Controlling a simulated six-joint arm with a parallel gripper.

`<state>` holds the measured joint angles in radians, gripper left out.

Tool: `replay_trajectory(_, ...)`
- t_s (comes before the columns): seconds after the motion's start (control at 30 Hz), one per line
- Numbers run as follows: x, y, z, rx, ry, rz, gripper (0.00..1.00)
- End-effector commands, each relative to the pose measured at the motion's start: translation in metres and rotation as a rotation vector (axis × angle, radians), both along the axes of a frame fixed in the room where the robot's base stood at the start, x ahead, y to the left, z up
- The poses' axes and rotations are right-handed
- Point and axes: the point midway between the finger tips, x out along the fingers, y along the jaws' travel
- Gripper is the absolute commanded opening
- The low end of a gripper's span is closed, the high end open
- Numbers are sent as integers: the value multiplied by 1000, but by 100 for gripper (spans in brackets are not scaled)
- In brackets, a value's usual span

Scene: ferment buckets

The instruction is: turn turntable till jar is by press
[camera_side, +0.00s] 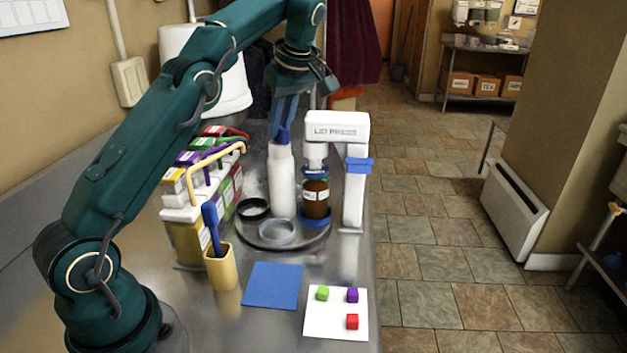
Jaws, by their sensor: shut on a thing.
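The dark round turntable (262,238) stands on the steel counter. It bears a tall white bottle-shaped piece (283,185), a dark ring (253,208) and a grey shallow dish (278,232). The amber jar (316,200), with a blue top and a pale label, stands upright at its right side. The white lid press (337,130) stands just right of the turntable. Its head is over the jar; whether they touch I cannot tell. My gripper (283,136) points down and is shut on the top of the white bottle-shaped piece. Its fingertips are small and partly merge with it.
Left of the turntable stand a rack of colourful packets (190,215) with a yellow handle and a tan cup (221,270) holding a blue tool. In front lie a blue mat (272,286) and a white card (335,330) with small cubes. The counter's right edge is close to the press.

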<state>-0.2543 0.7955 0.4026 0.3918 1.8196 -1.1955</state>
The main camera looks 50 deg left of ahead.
Motion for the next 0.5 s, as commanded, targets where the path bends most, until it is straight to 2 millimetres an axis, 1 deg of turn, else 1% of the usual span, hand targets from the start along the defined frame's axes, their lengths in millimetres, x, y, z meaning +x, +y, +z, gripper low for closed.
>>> replay_trajectory(0.1, -1, 1, 2, 5, -2, 2, 0)
replay_trajectory(0.13, -1, 1, 2, 5, -2, 2, 22)
replay_trajectory(0.17, -1, 1, 1, 5, -2, 2, 34)
replay_trajectory(0.2, -1, 1, 1, 4, -2, 2, 49)
replay_trajectory(0.5, 0, 0, 0, 1, 0, 0, 49)
